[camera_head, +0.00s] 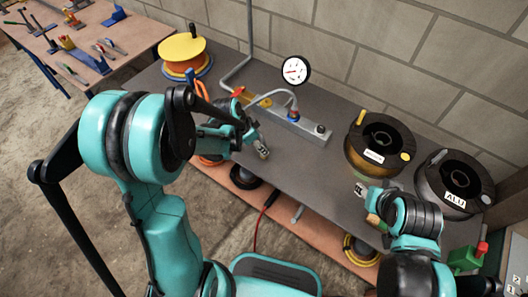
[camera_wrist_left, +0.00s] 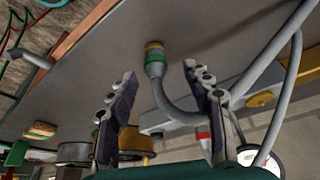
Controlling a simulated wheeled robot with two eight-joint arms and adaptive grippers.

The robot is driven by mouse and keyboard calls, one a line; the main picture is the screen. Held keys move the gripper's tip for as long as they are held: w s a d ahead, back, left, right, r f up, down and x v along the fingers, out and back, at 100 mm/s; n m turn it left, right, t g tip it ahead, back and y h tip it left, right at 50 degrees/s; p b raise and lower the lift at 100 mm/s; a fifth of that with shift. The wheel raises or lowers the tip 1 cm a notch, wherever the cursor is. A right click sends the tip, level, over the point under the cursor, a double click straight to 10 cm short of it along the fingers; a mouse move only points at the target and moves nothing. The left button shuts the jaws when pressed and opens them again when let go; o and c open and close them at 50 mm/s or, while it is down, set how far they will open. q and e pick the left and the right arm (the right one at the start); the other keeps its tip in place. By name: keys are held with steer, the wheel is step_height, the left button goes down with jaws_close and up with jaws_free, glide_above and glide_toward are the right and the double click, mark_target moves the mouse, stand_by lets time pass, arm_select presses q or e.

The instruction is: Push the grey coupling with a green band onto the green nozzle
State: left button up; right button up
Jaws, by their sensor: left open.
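The grey coupling with a green band (camera_wrist_left: 154,62) shows in the left wrist view, at the end of a curved grey hose (camera_wrist_left: 178,112). Its far end has a tan-yellow ring. My left gripper (camera_wrist_left: 162,88) is open, with one finger on each side of the coupling in that view; I see no clear contact. In the head view the left gripper (camera_head: 262,150) is over the table in front of the grey block, and I cannot make out the coupling there. I cannot identify the green nozzle. My right gripper (camera_head: 362,190) is at the table's right part; its jaws are unclear.
The grey block (camera_head: 308,130) carries a blue fitting (camera_head: 293,115) and a dark knob (camera_head: 320,129). A white gauge (camera_head: 296,69) is behind it. Two spools (camera_head: 380,140) (camera_head: 455,180) stand at the right, a yellow reel (camera_head: 184,52) at the left. The table's middle is clear.

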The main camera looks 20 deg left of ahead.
arm_select(q)
steer(key=x, duration=0.1)
steer(key=b+x, duration=0.1)
steer(key=x, duration=0.1)
steer(key=b+x, duration=0.1)
steer(key=shift+s+d+f, duration=0.2)
steer(key=shift+f, duration=0.05)
steer(key=shift+w+d+f+b, duration=0.15)
steer(key=shift+w+f+b, duration=0.05)
steer(key=shift+f+b, duration=0.2)
steer(key=shift+r, duration=0.1)
steer(key=c, duration=1.1)
